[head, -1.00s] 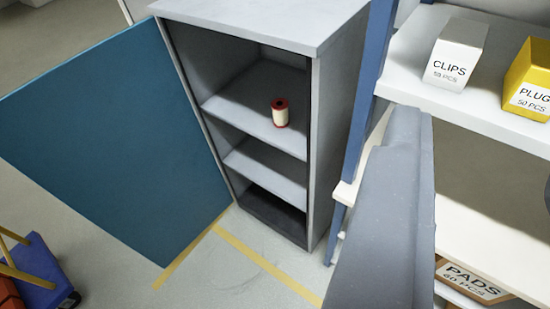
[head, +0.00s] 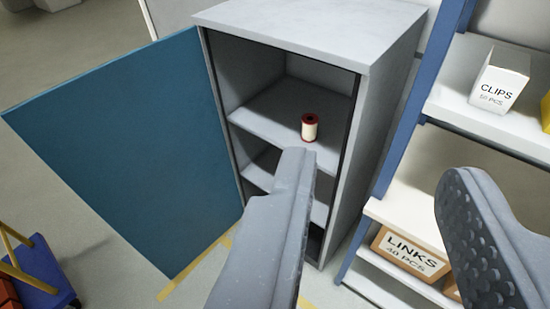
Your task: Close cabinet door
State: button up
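The grey cabinet (head: 385,95) stands in the middle of the head view with its front open. Its blue door (head: 130,150) is swung wide open to the left, hinged on the cabinet's left edge. A small cream and red spool (head: 310,129) stands upright on an inner shelf. My gripper (head: 375,185) is open and empty. Its left finger reaches up in front of the cabinet opening and hides part of the lower shelves. Its right finger is in front of the shelving at the right. The fingers do not appear to touch the door.
A blue-framed rack (head: 405,120) stands just right of the cabinet, holding a CLIPS box (head: 499,80) and a LINKS box (head: 410,252). A blue cart (head: 45,275) with a yellow handle is at the lower left. Yellow tape (head: 195,268) marks the floor. Floor beyond the door looks clear.

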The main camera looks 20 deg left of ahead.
aim_at(138, 135)
jog(key=u, duration=0.25)
jog(key=i, duration=1.05)
jog(key=z, duration=1.55)
jog(key=k, duration=0.85)
jog(key=u, duration=1.4)
